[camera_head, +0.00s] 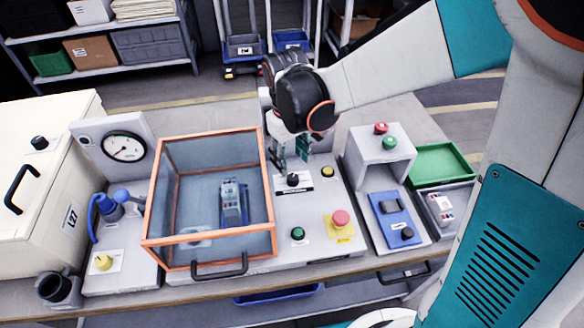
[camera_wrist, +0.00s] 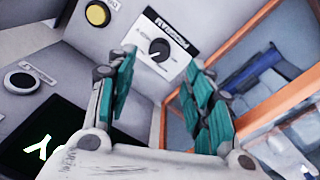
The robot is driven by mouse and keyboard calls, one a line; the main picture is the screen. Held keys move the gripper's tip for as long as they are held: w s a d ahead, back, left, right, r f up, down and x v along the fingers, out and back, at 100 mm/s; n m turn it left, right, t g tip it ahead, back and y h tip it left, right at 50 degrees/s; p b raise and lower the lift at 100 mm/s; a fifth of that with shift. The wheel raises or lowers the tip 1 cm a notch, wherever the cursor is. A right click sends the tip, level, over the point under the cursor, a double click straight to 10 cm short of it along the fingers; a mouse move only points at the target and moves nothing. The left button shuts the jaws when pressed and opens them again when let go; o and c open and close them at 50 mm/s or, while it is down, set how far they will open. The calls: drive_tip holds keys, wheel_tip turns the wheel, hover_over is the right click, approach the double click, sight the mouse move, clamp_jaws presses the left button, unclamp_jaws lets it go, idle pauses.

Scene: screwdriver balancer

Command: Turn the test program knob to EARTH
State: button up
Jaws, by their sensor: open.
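The black test program knob (camera_head: 293,180) stands on the grey panel right of the orange-framed clear box. In the wrist view the knob (camera_wrist: 158,49) sits on a white label plate (camera_wrist: 176,29), seen rotated, with a dark heading. A light mark shows on the knob, but I cannot read the position names or tell which one it points to. My gripper (camera_head: 291,153) is above the knob, fingers downward. In the wrist view my gripper (camera_wrist: 162,66) has its two teal-padded fingers wide apart, with the knob visible beyond and between them. It holds nothing, and no contact shows.
The clear box (camera_head: 268,205) with its orange frame stands close on the left. A yellow button (camera_head: 327,172), a red mushroom button (camera_head: 341,217) and a green button (camera_head: 298,233) share the panel. A grey housing (camera_head: 382,155) stands to the right.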

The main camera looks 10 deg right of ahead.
wheel_tip(320, 180, up, 4)
drive_tip(key=shift+s+a+r, duration=0.1)
drive_tip(key=shift+r, duration=0.1)
idle(0.4)
drive_tip(key=s+d+r+m+t, duration=0.2)
drive_tip(key=s+d+r+t, duration=0.1)
drive_tip(key=s, duration=0.4)
drive_tip(key=s+d+r+m+t, duration=0.3)
drive_tip(key=s+d+r+t, duration=0.1)
drive_tip(key=s+d, duration=0.3)
drive_tip(key=shift+d+r+y, duration=0.3)
drive_tip(key=shift+d+r, duration=0.15)
drive_tip(key=shift+d, duration=0.2)
